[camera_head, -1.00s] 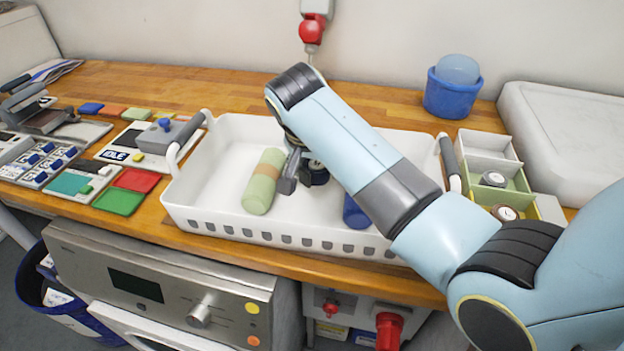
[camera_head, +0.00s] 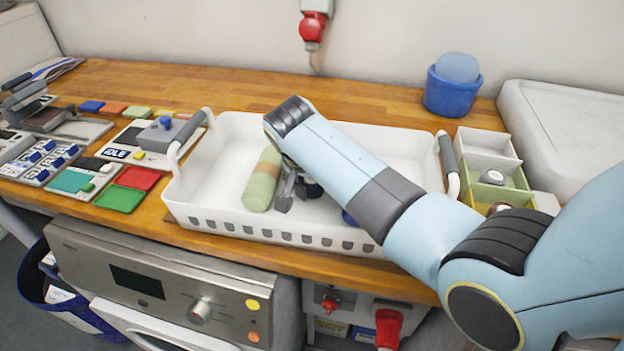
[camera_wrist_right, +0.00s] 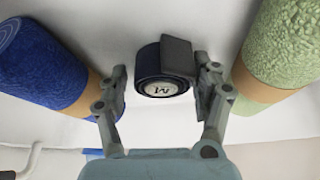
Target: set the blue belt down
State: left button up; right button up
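The blue belt (camera_wrist_right: 150,62) is a dark rolled coil with a grey end flap and a round tag marked M. In the head view the belt (camera_head: 313,188) shows partly, low in the white basket (camera_head: 225,226), right of the green roll. My right gripper (camera_head: 297,195) points down into the basket. In the right wrist view its fingers (camera_wrist_right: 162,74) stand on either side of the belt, with a narrow gap on the left; the right side is very close to the flap. Whether the belt touches the basket floor is hard to see. My left gripper is out of view.
A green roll (camera_head: 263,180) with a tan band lies beside the gripper. A blue roll (camera_wrist_right: 40,65) lies on the other side, mostly hidden by my arm in the head view. The basket's back right is clear. Small compartments (camera_head: 487,145) stand right of the basket.

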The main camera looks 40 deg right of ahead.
jog(key=shift+o, duration=0.8)
jog(key=shift+f, duration=0.1)
jog(key=shift+a+r, duration=0.15)
jog(key=shift+r, duration=0.4)
jog(key=v, duration=1.1)
jog(key=shift+r, duration=0.2)
jog(key=shift+s, duration=0.1)
